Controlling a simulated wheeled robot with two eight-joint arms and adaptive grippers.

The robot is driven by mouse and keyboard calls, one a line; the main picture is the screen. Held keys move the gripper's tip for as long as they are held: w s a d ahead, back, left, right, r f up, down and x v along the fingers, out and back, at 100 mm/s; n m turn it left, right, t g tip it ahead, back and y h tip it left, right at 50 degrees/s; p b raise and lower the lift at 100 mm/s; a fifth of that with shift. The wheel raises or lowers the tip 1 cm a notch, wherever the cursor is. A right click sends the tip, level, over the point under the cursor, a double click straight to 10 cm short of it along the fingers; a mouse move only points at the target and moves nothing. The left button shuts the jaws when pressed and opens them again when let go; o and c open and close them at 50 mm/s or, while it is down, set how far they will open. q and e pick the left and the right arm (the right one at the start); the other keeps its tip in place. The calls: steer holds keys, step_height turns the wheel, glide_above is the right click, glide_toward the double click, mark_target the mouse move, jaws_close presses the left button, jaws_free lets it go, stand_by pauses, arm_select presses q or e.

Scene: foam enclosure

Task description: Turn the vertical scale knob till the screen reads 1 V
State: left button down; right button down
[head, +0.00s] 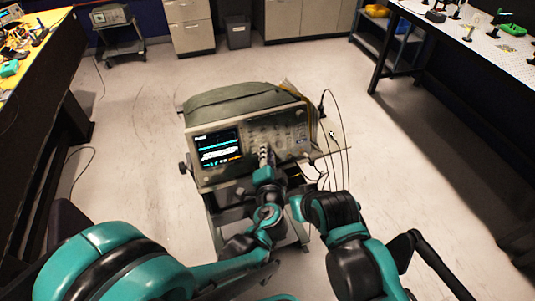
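The oscilloscope (247,135) stands upright on a cart in the middle of the head view, its lit screen (218,148) facing me. The screen shows waveform traces and small text; the reading is too small to make out. The knob and button panel (287,130) lies right of the screen. My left gripper (266,154) is at the lower left of this panel, its fingertips at or close to the controls. It hides the knob there, and I cannot tell contact or whether it is open. My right arm reaches in below the oscilloscope's right side; its gripper cannot be made out.
Dark cables (340,125) arch from the oscilloscope's right side. A cluttered bench (40,70) stands at left, a white perforated table (485,42) at right. Cabinets and a bin (238,35) line the back wall. The floor around the cart is mostly clear.

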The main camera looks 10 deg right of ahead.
arm_select(q)
steer(key=shift+m, duration=0.3)
steer(key=m, duration=0.1)
steer(key=m+g+p, duration=0.1)
steer(key=shift+a+r+m, duration=0.1)
steer(key=shift+r+m, duration=0.1)
steer(key=shift+m, duration=0.1)
steer(key=shift+m+g+p, duration=0.6)
steer(key=shift+m+p, duration=0.2)
steer(key=shift+m, duration=0.5)
steer(key=c, duration=1.4)
jaws_free()
steer(key=v, duration=1.2)
steer(key=shift+a, duration=0.1)
steer(key=shift+w, duration=0.1)
